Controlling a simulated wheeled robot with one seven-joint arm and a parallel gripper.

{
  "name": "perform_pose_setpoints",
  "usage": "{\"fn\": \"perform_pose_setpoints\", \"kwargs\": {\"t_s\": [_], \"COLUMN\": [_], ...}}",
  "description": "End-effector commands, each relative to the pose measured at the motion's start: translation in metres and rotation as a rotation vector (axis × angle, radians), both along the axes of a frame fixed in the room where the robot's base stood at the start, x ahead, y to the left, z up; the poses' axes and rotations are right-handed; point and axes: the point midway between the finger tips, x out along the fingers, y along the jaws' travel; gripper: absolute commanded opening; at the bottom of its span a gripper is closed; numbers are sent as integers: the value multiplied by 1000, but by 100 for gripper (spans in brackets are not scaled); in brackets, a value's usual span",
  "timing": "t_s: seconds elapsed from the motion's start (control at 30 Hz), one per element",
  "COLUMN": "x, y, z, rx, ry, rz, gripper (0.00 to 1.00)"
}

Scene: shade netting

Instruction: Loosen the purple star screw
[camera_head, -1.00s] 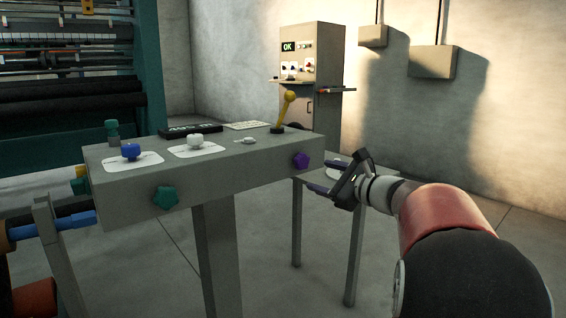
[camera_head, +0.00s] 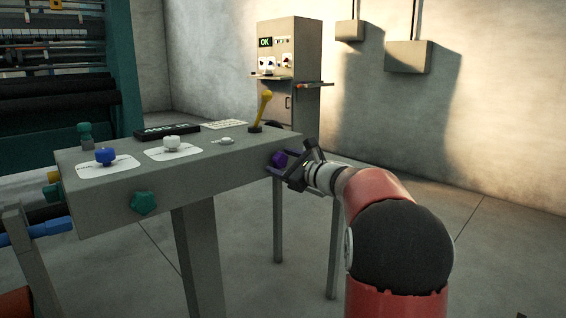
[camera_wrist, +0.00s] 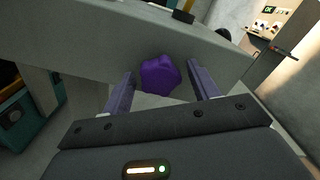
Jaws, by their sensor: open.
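The purple star screw (camera_head: 279,159) sits on the front face of the grey console (camera_head: 105,193), near its right end. In the wrist view the purple star screw (camera_wrist: 160,75) shows as a rounded lobed knob between the two fingers. My gripper (camera_head: 278,163) is open, with one finger on each side of the screw. In the wrist view my gripper (camera_wrist: 162,82) shows gaps between both fingers and the screw. Whether the fingertips touch the console face I cannot tell.
A teal star screw (camera_head: 144,203) is on the same face to the left. The console top holds a blue knob (camera_head: 106,156), a white knob (camera_head: 171,145) and a yellow lever (camera_head: 262,110). A grey cabinet (camera_head: 305,100) stands behind. Floor to the right is clear.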

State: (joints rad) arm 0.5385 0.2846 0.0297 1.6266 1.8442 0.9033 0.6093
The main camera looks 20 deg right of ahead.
Motion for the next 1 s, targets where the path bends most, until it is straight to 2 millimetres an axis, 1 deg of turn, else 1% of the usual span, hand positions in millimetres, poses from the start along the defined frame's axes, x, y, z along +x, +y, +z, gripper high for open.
{"fn": "perform_pose_setpoints", "kwargs": {"t_s": [0.77, 0.8, 0.87, 1.0], "x": [2, 2, 2, 2], "y": [1, 1, 1, 1], "z": [1, 1, 1, 1], "rx": [-1, -1, -1, -1], "ry": [-1, -1, -1, -1], "rz": [1, 1, 1, 1], "gripper": [60, 59, 51, 32]}}
